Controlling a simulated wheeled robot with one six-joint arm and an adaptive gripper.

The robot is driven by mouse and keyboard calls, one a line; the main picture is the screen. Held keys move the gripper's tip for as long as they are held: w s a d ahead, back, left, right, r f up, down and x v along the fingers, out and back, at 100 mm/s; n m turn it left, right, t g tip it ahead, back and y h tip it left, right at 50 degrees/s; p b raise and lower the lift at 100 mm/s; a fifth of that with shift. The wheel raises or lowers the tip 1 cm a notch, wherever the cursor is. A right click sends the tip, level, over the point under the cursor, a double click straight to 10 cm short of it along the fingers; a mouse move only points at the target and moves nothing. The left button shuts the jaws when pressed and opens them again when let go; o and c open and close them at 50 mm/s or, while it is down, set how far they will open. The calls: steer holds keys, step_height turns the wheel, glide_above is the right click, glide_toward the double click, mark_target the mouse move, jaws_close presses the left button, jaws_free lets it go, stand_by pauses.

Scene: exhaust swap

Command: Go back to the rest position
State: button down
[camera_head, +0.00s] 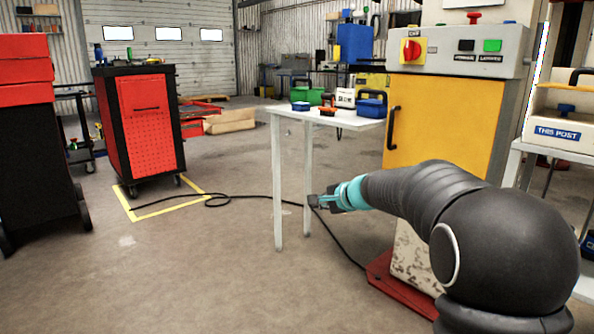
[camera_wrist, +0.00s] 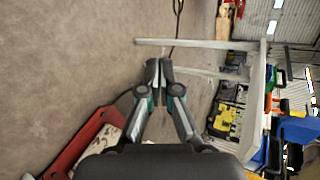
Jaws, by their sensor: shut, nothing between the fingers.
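My gripper (camera_head: 322,201) is shut and empty at the end of my dark arm in the head view. It is in the air in front of the white table's legs, below the tabletop. In the wrist view my gripper (camera_wrist: 158,72) has its fingertips together, with floor and the white table (camera_wrist: 196,42) beyond them. No task object is in its fingers.
The white table (camera_head: 273,110) holds several small boxes. A yellow cabinet (camera_head: 440,120) on a red base (camera_head: 400,298) stands right of it, close to my arm. A red tool cart (camera_head: 145,120) stands left. A black cable (camera_head: 255,195) crosses the floor; the floor at front left is clear.

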steer(key=s+d+f+n+g+h+p, duration=0.15)
steer(key=s+n, duration=0.25)
steer(key=s, duration=0.8)
steer(key=s+d+n+g+h+p, duration=0.2)
steer(key=s+d+n+g, duration=0.1)
steer(key=s, duration=0.8)
steer(key=s+d+f+n+g+h+p, duration=0.1)
steer(key=s+d+n+g+h, duration=0.2)
steer(key=s, duration=0.9)
steer(key=s+d+r+n+t+p, duration=0.2)
steer(key=s+r+t+p, duration=0.1)
steer(key=s, duration=0.6)
steer(key=shift+s+d+r+n+h+p, duration=0.15)
steer(key=shift+d+r+n+h+p, duration=0.4)
steer(key=shift+r, duration=0.85)
steer(key=shift+a+m, duration=0.25)
